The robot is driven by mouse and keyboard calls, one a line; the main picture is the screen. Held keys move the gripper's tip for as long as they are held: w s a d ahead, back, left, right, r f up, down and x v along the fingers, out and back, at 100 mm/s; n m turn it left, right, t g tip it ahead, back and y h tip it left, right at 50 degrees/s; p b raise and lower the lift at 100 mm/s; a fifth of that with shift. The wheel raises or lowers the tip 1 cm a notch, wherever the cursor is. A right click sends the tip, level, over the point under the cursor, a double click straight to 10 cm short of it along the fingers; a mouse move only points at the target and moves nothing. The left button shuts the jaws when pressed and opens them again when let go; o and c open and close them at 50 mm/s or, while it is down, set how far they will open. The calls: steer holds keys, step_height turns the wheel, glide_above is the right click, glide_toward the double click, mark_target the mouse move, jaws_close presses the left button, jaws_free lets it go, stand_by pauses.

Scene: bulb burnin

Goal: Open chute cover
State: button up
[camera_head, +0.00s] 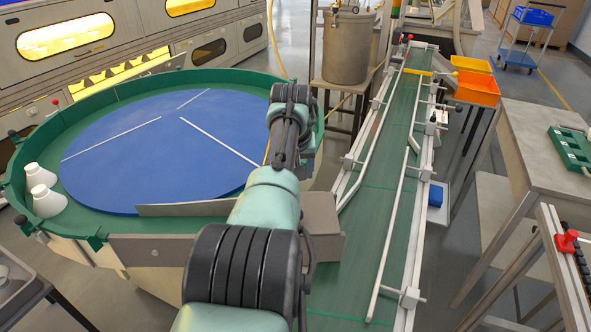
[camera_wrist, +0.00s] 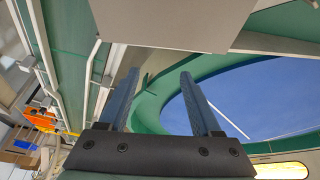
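A plain grey-beige box-like panel (camera_head: 322,226), which looks like the chute cover, sits between the round table and the conveyor, partly hidden by my arm. In the wrist view a plain grey panel (camera_wrist: 180,22), probably the same one, fills the top middle, beyond my fingertips. My gripper (camera_wrist: 158,75) is open, its two dark blue fingers well apart with nothing held between them. The fingers look apart from the panel. In the head view my arm reaches over the table's right edge, and the fingers cannot be made out there.
The round blue table (camera_head: 130,170) has a green rim, with white pieces (camera_head: 42,190) at its left. The green conveyor (camera_head: 385,150) with metal rails runs along the right. A metal pot (camera_head: 348,48) stands behind. A workbench (camera_head: 545,150) is at far right.

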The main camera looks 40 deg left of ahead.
steer(key=shift+r, duration=0.2)
steer(key=shift+p+v, duration=0.95)
steer(key=shift+v, duration=0.2)
steer(key=v, duration=1)
steer(key=shift+r+p, duration=0.15)
steer(key=shift+p, duration=0.2)
steer(key=shift+d, duration=0.1)
